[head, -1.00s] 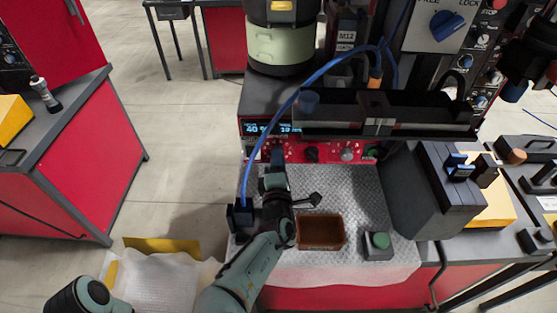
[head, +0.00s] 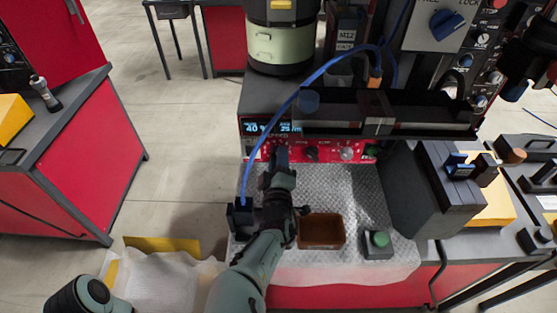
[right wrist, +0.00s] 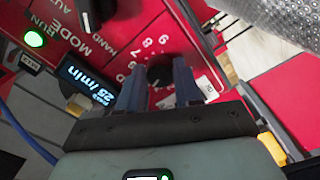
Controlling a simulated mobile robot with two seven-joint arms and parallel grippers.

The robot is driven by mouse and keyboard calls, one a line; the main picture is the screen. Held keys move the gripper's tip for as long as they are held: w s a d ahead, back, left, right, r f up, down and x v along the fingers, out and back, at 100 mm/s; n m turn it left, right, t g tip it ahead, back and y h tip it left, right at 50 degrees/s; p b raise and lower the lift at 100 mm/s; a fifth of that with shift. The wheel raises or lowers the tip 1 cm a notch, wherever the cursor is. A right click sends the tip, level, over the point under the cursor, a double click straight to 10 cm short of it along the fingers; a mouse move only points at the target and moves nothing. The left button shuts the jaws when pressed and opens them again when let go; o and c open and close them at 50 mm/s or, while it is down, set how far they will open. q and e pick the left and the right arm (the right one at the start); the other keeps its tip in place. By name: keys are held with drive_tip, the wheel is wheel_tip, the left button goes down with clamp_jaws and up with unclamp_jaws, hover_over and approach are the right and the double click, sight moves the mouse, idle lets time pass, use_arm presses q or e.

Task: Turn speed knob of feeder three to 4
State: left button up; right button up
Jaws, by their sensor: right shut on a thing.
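The feeder's red front panel (head: 330,152) stands behind the grey mat in the head view. Its small display (head: 270,127) shows 40 % and a rate that looks like 25/min; it also shows in the right wrist view (right wrist: 88,82). The black speed knob (right wrist: 160,74) sits on the red panel by printed numbers, several legible. My right gripper (right wrist: 157,68) is shut on this knob, one finger on each side. In the head view my right gripper (head: 280,154) hides the knob. The knob's pointer mark cannot be made out. My left gripper is not in view.
A brown tray (head: 321,231) and a green-buttoned box (head: 378,243) stand on the mat, right of my arm. Another dark knob (head: 312,153) is close on the right. A dark rail (head: 390,112) overhangs the panel.

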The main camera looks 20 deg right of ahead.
drive_tip(key=shift+r, duration=0.15)
idle(0.3)
drive_tip(key=o, duration=1)
drive_tip(key=shift+w, duration=0.1)
drive_tip(key=shift+o, duration=0.2)
